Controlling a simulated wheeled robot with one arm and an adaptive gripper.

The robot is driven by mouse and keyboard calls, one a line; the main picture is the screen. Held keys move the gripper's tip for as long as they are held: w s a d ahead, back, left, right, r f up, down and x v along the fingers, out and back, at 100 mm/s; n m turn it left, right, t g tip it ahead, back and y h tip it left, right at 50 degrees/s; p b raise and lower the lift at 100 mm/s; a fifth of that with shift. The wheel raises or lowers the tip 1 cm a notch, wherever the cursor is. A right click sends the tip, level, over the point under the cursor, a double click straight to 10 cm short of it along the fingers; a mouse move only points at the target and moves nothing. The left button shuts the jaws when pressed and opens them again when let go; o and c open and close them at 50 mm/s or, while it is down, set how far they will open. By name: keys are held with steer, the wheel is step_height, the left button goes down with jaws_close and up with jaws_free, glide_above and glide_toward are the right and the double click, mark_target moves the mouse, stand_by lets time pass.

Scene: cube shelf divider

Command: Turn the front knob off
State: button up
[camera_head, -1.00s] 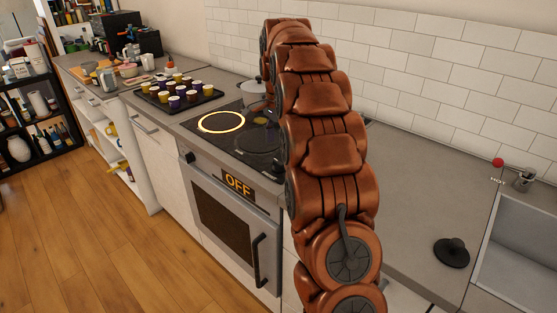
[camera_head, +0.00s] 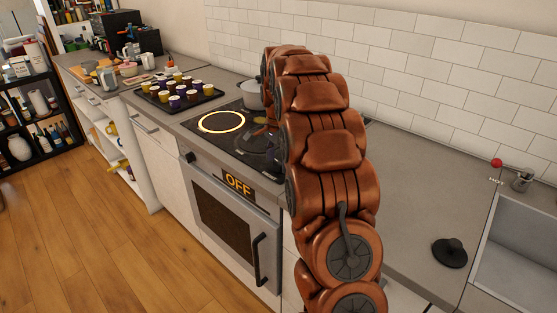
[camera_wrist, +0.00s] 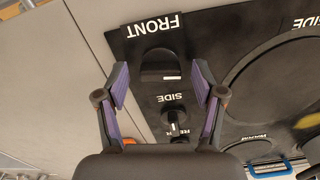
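The front knob (camera_wrist: 160,65) is dark and round, beside the white FRONT label (camera_wrist: 150,25) in the wrist view. A small white mark shows on its lower right side. My gripper (camera_wrist: 160,72) is open, its two purple-padded fingers on either side of the knob with gaps visible. I cannot tell how far above the knob the fingertips are. In the head view, my arm hides most of the gripper. The stove (camera_head: 235,205) has a glowing ring burner (camera_head: 222,122) on its black cooktop and an OFF sign (camera_head: 238,184) on its front.
The side knob (camera_wrist: 173,119) stands close below the front knob in the wrist view. In the head view, a pot (camera_head: 252,95) sits at the cooktop's back, and a tray with several cups (camera_head: 180,101) lies to its left. The counter right of my arm is mostly clear.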

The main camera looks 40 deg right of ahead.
steer(key=c, duration=1.1)
steer(key=shift+n, duration=0.4)
steer(key=n+b, duration=0.1)
steer(key=n, duration=0.2)
steer(key=shift+n+b, duration=0.4)
steer(key=n+b, duration=0.1)
steer(key=n, duration=0.9)
steer(key=shift+n, duration=2.7)
steer(key=o, duration=1.2)
steer(key=shift+c, duration=0.2)
